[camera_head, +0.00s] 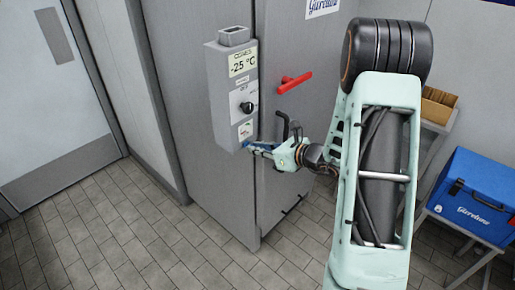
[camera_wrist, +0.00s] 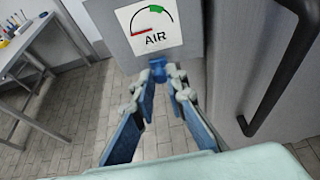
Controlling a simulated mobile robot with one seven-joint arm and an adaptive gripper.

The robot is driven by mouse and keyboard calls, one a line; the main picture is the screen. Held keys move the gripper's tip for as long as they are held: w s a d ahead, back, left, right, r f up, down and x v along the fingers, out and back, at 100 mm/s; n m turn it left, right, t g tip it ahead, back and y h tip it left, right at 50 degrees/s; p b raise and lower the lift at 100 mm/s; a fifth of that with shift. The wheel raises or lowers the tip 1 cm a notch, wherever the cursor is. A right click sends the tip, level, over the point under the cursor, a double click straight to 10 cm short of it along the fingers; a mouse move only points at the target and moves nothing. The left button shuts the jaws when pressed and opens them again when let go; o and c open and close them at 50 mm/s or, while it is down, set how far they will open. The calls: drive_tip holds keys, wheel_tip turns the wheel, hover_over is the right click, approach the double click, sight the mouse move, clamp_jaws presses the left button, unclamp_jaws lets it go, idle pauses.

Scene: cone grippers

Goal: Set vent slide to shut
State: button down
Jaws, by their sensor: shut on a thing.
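The grey control box (camera_head: 222,95) is on the side of a tall grey cabinet. The box has an AIR label (camera_wrist: 154,27) at its lower end, with an arc, a green mark at upper right and a red line at lower left. Just below the label is a small blue knob (camera_wrist: 157,63), which I take for the vent slide's handle. My gripper (camera_head: 249,147) is at the bottom of the box, and its blue fingers (camera_wrist: 158,76) are closed around the knob. The fingertips partly hide the knob, and the slide's track is hidden.
A black door handle (camera_wrist: 283,75) stands close to the right of my gripper. A red lever (camera_head: 294,82) is higher on the cabinet. A blue cooler box (camera_head: 470,195) is on a stand at right. A table (camera_wrist: 35,50) with small items shows at left in the wrist view.

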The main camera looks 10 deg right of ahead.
drive_tip(key=shift+w+d+b, duration=0.45)
drive_tip(key=shift+w+d, duration=0.3)
drive_tip(key=shift+d, duration=0.35)
drive_tip(key=shift+w+d+b, duration=0.4)
drive_tip(key=shift+w+d, duration=0.35)
drive_tip(key=shift+d, duration=0.3)
drive_tip(key=c, duration=1.9)
unclamp_jaws()
drive_tip(key=shift+d, duration=0.1)
drive_tip(key=v, duration=1.2)
